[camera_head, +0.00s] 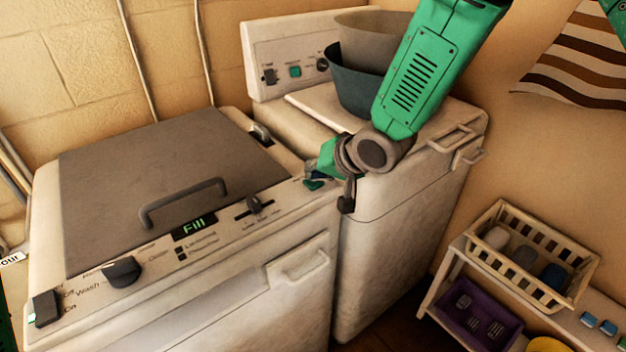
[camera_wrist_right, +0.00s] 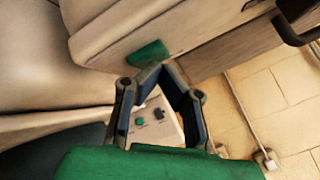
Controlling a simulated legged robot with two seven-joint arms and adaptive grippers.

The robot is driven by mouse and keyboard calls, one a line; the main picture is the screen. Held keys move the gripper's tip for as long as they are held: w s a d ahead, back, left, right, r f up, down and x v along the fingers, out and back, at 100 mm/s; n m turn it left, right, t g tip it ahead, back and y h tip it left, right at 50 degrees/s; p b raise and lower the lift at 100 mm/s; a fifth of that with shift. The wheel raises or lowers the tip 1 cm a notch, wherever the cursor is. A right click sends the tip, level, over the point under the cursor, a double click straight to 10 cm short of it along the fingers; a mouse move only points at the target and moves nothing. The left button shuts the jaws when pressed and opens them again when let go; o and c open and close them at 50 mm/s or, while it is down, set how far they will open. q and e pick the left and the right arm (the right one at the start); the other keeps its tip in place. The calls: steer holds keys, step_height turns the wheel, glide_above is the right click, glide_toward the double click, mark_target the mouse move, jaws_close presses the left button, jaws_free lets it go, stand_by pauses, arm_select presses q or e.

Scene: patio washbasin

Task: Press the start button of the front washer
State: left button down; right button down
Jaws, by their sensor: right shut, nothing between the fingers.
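The front washer (camera_head: 215,300) is white with a grey lid (camera_head: 165,180) and a sloped control panel. Its green start button (camera_head: 314,185) is at the panel's right end, and the green button also shows in the right wrist view (camera_wrist_right: 148,53). My right gripper (camera_head: 311,172) is shut and empty, close above this button. In the right wrist view its fingertips (camera_wrist_right: 154,70) meet just beside the green button; I cannot tell whether they touch it. The gripper partly hides the panel's right corner. My left gripper is not in view.
A second washer (camera_head: 400,215) stands behind to the right, with its own green button (camera_head: 295,71) and a dark bucket (camera_head: 350,85) on top. A lid handle (camera_head: 185,203) and slider (camera_head: 255,204) rise near the panel. A basket (camera_head: 540,245) stands lower right.

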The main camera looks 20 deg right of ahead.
stand_by(0.8)
steer(key=shift+r+p, duration=0.85)
step_height(320, 180, up, 5)
steer(key=p, duration=0.4)
steer(key=shift+p, duration=0.35)
